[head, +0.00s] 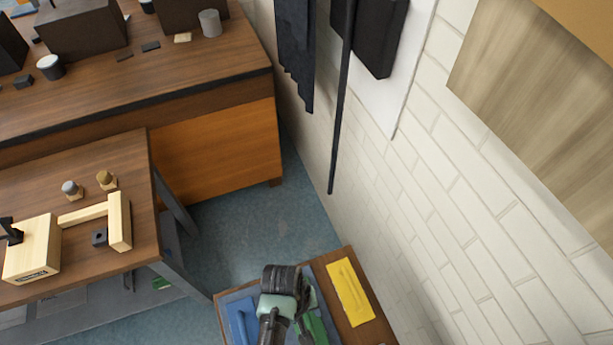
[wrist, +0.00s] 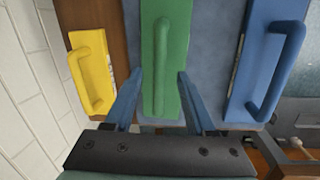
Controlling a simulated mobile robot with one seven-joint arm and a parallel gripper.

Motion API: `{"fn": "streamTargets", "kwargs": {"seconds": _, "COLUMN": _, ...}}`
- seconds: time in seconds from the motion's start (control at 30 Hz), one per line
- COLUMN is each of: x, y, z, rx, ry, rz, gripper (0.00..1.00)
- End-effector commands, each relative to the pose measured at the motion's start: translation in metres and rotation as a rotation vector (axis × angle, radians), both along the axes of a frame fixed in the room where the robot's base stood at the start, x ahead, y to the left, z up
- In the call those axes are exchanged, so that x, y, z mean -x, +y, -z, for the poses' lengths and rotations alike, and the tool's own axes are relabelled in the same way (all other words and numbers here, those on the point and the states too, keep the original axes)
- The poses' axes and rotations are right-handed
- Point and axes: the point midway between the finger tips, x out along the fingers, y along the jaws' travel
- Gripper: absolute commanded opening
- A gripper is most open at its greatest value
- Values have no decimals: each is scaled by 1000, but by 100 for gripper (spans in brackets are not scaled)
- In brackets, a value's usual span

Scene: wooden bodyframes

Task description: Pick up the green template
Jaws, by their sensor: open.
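The green template (wrist: 174,40) is a flat board with a raised bar handle, in the middle of the wrist view. My gripper (wrist: 160,76) is open, with one blue-grey finger on each side of the template's handle. I cannot tell whether the fingers touch the template. In the head view the green template (head: 317,328) lies on the small table at the bottom, partly hidden by my arm.
A yellow template (wrist: 92,72) lies to the left and a blue template (wrist: 268,62) to the right in the wrist view. In the head view, a brick wall (head: 450,200) rises right of the small table (head: 374,332). A wooden workbench (head: 90,170) holding wooden parts stands to the left.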

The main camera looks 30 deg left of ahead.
Motion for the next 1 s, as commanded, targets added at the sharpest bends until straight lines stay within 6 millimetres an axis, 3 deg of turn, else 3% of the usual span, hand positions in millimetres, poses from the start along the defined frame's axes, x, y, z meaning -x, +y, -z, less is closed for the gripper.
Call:
{"fn": "streamTargets", "kwargs": {"seconds": 0.2, "x": -2, "y": -4, "z": 20, "rx": 0, "ry": -2, "rz": 2, "gripper": 56}}
{"fn": "streamTargets", "kwargs": {"seconds": 0.47, "x": -1, "y": -4, "z": 22, "rx": 0, "ry": -2, "rz": 1, "gripper": 56}}
{"fn": "streamTargets", "kwargs": {"seconds": 0.77, "x": -1, "y": -4, "z": 22, "rx": 0, "ry": -2, "rz": 1, "gripper": 3}}
{"fn": "streamTargets", "kwargs": {"seconds": 1.0, "x": -1, "y": -4, "z": 22, "rx": 0, "ry": -2, "rz": 2, "gripper": 0}}
